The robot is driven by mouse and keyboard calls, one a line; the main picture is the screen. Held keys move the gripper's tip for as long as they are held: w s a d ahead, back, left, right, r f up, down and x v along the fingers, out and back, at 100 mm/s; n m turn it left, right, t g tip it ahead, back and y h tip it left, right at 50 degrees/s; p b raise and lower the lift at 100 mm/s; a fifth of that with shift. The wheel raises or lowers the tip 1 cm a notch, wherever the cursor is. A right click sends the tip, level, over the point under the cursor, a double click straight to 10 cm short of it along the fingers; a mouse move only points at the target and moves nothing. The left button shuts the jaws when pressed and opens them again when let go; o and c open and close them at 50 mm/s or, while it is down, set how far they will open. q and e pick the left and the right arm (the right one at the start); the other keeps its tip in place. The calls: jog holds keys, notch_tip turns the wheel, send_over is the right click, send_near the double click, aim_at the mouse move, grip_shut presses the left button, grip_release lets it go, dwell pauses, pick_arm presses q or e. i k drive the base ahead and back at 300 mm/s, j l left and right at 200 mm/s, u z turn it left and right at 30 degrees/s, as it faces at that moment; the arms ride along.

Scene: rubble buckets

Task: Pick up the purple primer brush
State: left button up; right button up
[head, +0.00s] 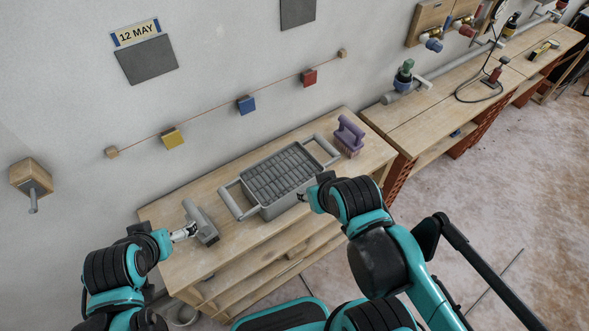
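The purple primer brush (349,134) stands at the right end of the wooden workbench, just right of a grey tray. Its purple handle is on top and its paler brush part is below. My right gripper (304,196) is at the tray's front right side, nearer to me than the brush and apart from it. Its fingers are mostly hidden by the wrist. My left gripper (188,231) is at the left of the bench, close beside a grey tool (203,222). I cannot tell whether it touches the tool. Both grippers' fingers are too small to read.
The grey tray (267,210) with two raised handles and a ribbed inside fills the bench's middle. The workbench (164,210) has free room at its left. Coloured blocks, one of them blue (245,104), hang along a string on the wall. A second bench (425,120) stands right.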

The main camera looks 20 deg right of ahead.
aim_at(348, 136)
jog(key=l+u, duration=0.3)
jog(key=l, duration=0.65)
jog(key=l+u, duration=0.35)
jog(key=l, duration=0.6)
